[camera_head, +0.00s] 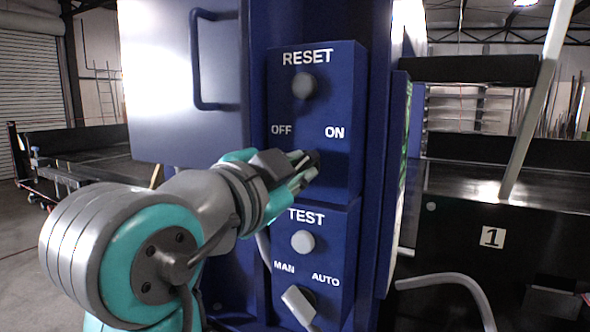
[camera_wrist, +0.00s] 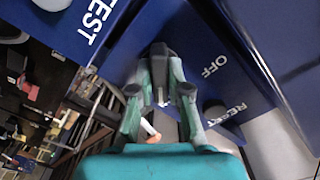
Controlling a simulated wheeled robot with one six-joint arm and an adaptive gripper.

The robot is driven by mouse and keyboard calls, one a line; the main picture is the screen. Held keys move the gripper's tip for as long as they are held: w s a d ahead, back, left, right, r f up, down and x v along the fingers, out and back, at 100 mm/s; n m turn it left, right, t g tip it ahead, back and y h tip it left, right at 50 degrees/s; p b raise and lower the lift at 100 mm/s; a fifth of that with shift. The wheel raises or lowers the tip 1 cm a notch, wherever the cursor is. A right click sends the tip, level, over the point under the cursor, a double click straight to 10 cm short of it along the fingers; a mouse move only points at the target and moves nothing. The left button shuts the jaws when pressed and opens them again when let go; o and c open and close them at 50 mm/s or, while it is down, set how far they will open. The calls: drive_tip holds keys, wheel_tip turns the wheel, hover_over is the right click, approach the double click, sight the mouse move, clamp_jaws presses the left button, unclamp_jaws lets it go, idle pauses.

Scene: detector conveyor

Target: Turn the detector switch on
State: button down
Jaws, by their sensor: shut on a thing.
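The detector switch (camera_head: 313,158) is a dark knob below the OFF and ON labels on a blue control panel (camera_head: 345,90). My gripper (camera_head: 306,170) reaches it from the left and covers much of it in the head view. In the wrist view, my gripper (camera_wrist: 160,76) has its two fingers closed around the dark handle of the switch (camera_wrist: 158,52). I cannot tell for sure whether the handle points to OFF or ON. The ON label is not visible in the wrist view.
A dark RESET button (camera_head: 303,86) sits above the switch. Below are a pale TEST button (camera_head: 302,241) and a MAN/AUTO selector (camera_head: 299,304). A door handle (camera_head: 198,60) sticks out at the upper left. A black conveyor (camera_head: 470,185) stands at the right.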

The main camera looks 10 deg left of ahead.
drive_tip(key=c, duration=1.1)
unclamp_jaws()
drive_tip(key=v, duration=1.2)
